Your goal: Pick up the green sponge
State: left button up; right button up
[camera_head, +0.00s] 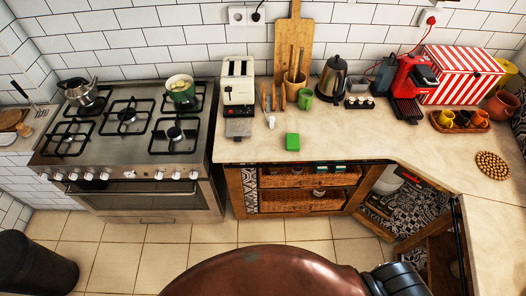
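The green sponge (292,142) is a small bright green block. It lies flat on the beige countertop (350,145), close to the front edge and right of the stove. Nothing touches it. Neither gripper shows in the head view. A brown rounded part of my own body and a dark joint of mine fill the bottom middle and bottom right, well short of the counter.
A stove (130,125) stands to the left. A dark bin (35,265) stands bottom left.

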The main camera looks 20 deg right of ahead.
aim_at(291, 140)
jog(key=u, duration=0.2)
jog(key=i, duration=1.3)
jog(key=z, duration=0.9)
